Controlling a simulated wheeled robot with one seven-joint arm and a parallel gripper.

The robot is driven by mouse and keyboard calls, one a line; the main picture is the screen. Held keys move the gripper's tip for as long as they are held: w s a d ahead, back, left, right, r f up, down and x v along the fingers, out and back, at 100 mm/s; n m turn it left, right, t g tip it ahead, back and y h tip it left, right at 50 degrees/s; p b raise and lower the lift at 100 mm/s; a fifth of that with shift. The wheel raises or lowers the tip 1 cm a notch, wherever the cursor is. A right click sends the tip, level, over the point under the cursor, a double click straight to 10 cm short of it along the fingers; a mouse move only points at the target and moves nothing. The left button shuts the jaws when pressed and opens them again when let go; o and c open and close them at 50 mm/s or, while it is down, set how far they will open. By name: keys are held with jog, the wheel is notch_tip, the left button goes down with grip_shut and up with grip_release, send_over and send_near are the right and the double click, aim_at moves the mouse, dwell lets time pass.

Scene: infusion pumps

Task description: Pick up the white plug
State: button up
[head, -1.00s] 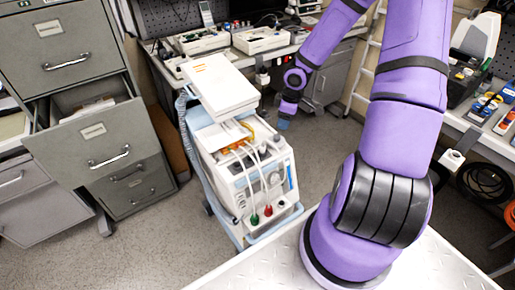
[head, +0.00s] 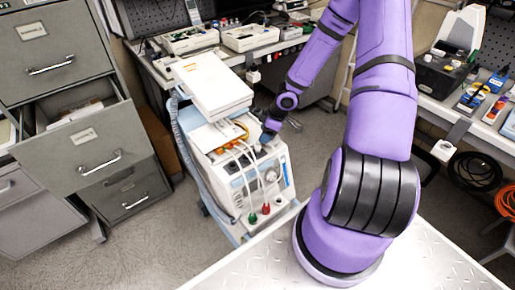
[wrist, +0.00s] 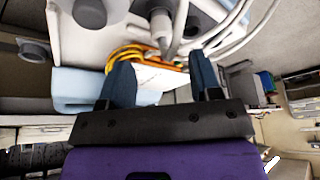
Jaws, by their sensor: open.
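A small whitish plug (head: 279,200) sits beside a red plug (head: 266,208) and a green plug (head: 252,218) low on the front of the white pump unit (head: 240,186). It is too small to see clearly. My gripper (head: 277,133) is at the upper right of this unit, above the plugs and apart from them. In the wrist view my gripper (wrist: 163,85) has its two dark blue fingers spread, with no object held between them. A pale, tapered plug-like end (wrist: 161,28) shows beyond the fingers; I cannot tell if it is the white plug.
White cables (head: 243,158) and orange tubing (head: 240,128) run over the unit beneath a raised white panel (head: 212,84). An open drawer (head: 95,137) juts out at left. A bench with devices (head: 252,38) stands behind. Grey floor is open left of the unit.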

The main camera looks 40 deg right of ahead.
aim_at(257, 144)
jog(key=shift+w+a+f, duration=0.15)
jog(key=shift+a+f, duration=0.1)
jog(key=shift+f, duration=0.4)
jog(key=shift+w+f, duration=0.15)
jog(key=shift+f, duration=0.15)
jog(key=shift+x, duration=2.65)
jog(key=shift+a, duration=0.15)
grip_shut()
